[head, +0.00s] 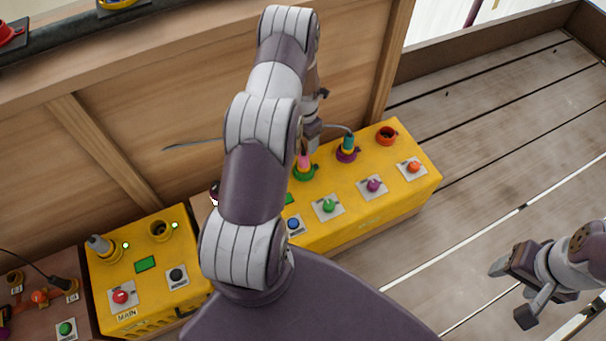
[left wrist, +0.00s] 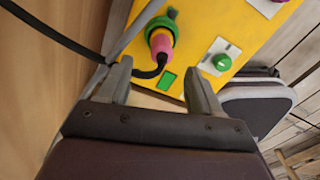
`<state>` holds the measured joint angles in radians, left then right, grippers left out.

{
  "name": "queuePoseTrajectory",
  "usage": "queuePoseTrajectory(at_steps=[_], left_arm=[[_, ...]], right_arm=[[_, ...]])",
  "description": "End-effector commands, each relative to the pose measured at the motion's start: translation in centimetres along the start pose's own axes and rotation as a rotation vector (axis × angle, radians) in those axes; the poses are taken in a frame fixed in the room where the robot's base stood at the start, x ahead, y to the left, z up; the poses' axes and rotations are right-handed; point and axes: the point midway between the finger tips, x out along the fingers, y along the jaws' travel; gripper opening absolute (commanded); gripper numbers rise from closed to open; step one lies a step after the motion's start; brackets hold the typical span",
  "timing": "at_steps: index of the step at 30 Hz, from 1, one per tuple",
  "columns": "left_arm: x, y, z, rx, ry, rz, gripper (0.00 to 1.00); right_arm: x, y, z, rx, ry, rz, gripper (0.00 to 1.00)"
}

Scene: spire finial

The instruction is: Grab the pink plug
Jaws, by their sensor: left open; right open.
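The pink plug (head: 303,161) sits in a green socket (head: 306,173) on the yellow box (head: 347,210). In the left wrist view the pink plug (left wrist: 161,41) lies just beyond my fingertips, with a dark cable bending away from its back. My left gripper (head: 316,112) is open, partly hidden behind my arm, close to the plug. In the left wrist view the left gripper (left wrist: 156,68) has its fingers apart with nothing held between them. My right gripper (head: 520,285) is open and empty over the planks at the right.
A teal plug (head: 348,143) in a purple socket and an empty red socket (head: 387,134) are to the right of the pink plug. Several coloured buttons line the box front. A wooden wall (head: 345,75) stands behind. Another yellow box (head: 148,270) is at left.

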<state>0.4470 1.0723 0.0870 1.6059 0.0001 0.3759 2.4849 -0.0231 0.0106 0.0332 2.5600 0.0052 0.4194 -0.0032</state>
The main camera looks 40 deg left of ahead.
Motion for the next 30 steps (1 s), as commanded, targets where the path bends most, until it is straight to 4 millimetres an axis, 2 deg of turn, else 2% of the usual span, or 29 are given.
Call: queuePoseTrajectory(at_steps=[1,3,9,15,18,25,30], left_arm=[[1.5,-0.1,-0.1,-0.001,0.002,-0.002,0.65],[3.0,-0.1,-0.1,0.001,0.002,-0.002,0.65],[5.5,-0.1,-0.1,0.004,0.001,-0.001,0.65],[9.4,-0.4,-0.3,0.005,0.002,-0.001,0.65],[10.2,-0.3,-0.3,0.006,0.001,-0.001,0.65],[10.2,-0.3,-0.3,0.006,0.000,0.000,0.65],[10.2,-0.3,-0.3,0.006,0.000,0.000,0.10]], right_arm=[[0.7,0.0,0.1,0.000,0.000,0.000,0.61],[1.1,0.0,0.1,0.000,0.000,0.000,0.61],[1.8,0.0,0.2,0.000,0.000,0.000,0.61],[3.6,0.0,0.4,0.000,0.000,0.000,0.61],[3.8,0.0,0.5,0.000,0.000,0.000,0.61],[3.7,0.0,0.4,0.000,0.000,0.000,0.61],[3.7,0.0,0.4,0.000,0.000,0.000,0.61]])
